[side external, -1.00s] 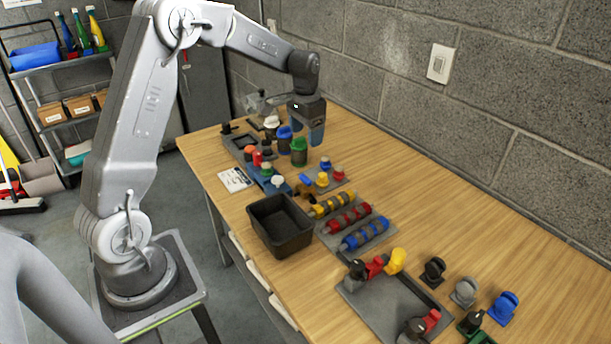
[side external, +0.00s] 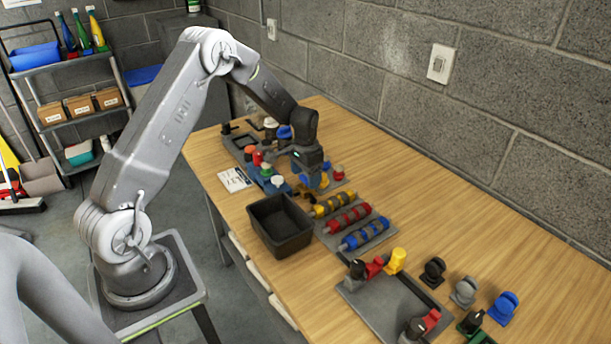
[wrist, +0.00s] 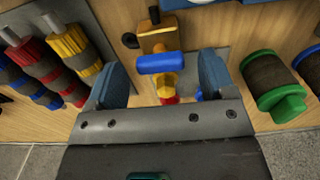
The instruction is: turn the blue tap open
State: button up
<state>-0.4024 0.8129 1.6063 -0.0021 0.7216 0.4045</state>
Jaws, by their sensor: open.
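The blue tap (wrist: 160,63) has a bar-shaped handle lying left to right in the wrist view, across a yellow body that runs up and down. Red and yellow parts show just below it. My gripper (wrist: 162,70) is open, with one blue finger to each side of the tap and a gap on both sides. In the side view my gripper (side external: 311,179) is low over the small fittings board and hides most of the tap there.
Yellow, red and blue rollers (side external: 348,220) lie beside the board. A black bin (side external: 280,226) stands in front. In the wrist view, a brass block (wrist: 158,36) with a black knob is just above the tap and a green-capped jar (wrist: 275,85) is to the right.

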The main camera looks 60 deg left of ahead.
jog(key=shift+f, duration=0.3)
jog(key=shift+c, duration=0.4)
jog(key=c, duration=0.9)
jog(key=shift+o, duration=0.2)
